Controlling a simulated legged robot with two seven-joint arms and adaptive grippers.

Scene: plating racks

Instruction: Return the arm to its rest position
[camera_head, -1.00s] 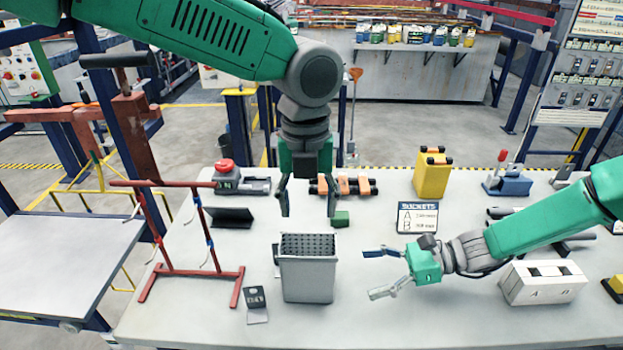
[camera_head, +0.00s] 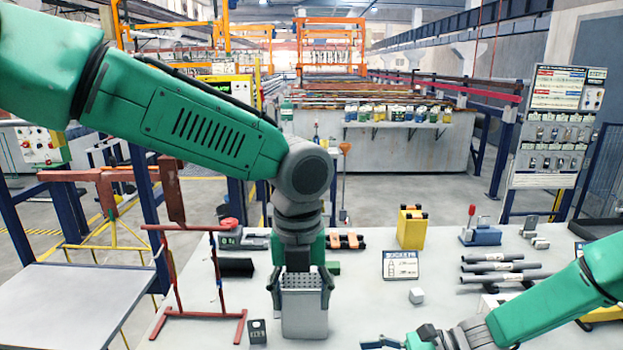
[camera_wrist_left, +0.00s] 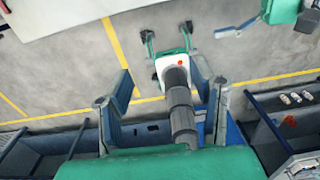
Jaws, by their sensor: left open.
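My left arm reaches in from the left in the head view. Its gripper (camera_head: 300,284) hangs downward, jaws open, overlapping the top of a grey bin (camera_head: 305,318) with a perforated dark top. I cannot tell whether it touches the bin. In the left wrist view the two fingers (camera_wrist_left: 162,78) stand apart, with grey floor beyond; a dark grey cylinder shows between them. My right gripper (camera_head: 398,342) is at the bottom edge of the head view, partly cut off, and one finger shows.
A red frame rack (camera_head: 168,280) stands left of the bin. A sign (camera_head: 400,265), yellow block (camera_head: 411,228), white cube (camera_head: 416,296) and several grey rods (camera_head: 500,267) are on the white table (camera_head: 370,305). A grey side table (camera_head: 80,300) is at left.

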